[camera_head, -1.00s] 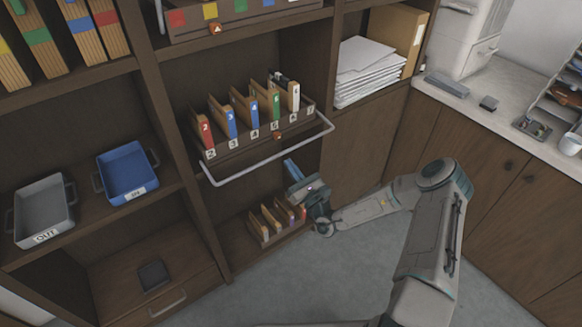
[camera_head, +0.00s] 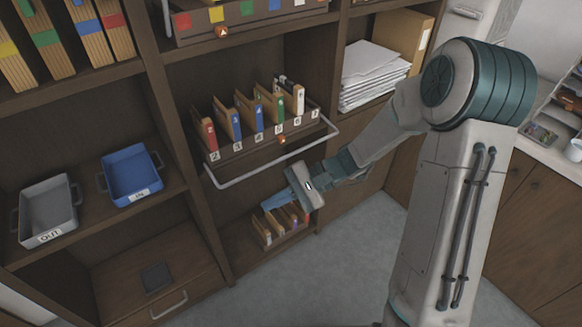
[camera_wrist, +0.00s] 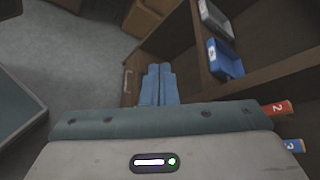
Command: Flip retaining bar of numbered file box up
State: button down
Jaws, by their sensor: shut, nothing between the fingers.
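The numbered file box (camera_head: 240,150) stands on the middle shelf in the head view, with several coloured, numbered folders in it. Its pale retaining bar (camera_head: 270,163) is a U-shaped rod that sticks out in front of the box, in its lowered position. My gripper (camera_head: 268,205) is below and in front of the bar, apart from it, with its fingers pointing left. In the wrist view its blue fingers (camera_wrist: 158,82) lie side by side, shut and empty. Folder tops numbered 2 (camera_wrist: 277,107) and 3 (camera_wrist: 293,145) show at the right edge there.
A smaller box of files (camera_head: 280,225) sits on the bottom shelf, just under my gripper. A blue tray (camera_head: 130,175) and a grey tray (camera_head: 48,210) stand on the left shelf. An upright shelf divider (camera_head: 185,150) separates them from the file box. Open floor (camera_head: 345,270) lies in front.

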jog(key=s+d+r+n+t+h, duration=0.3)
jog(key=s+d+r+h, duration=0.2)
jog(key=d, duration=0.4)
jog(key=s+d+r+n+t+h, duration=0.2)
jog(key=s+d+r+h, duration=0.4)
jog(key=d, duration=0.3)
jog(key=shift+s+n+t+h, duration=0.4)
jog(key=shift+s+t+h, duration=0.3)
jog(key=shift+t+h, duration=0.15)
jog(key=shift+d, duration=0.1)
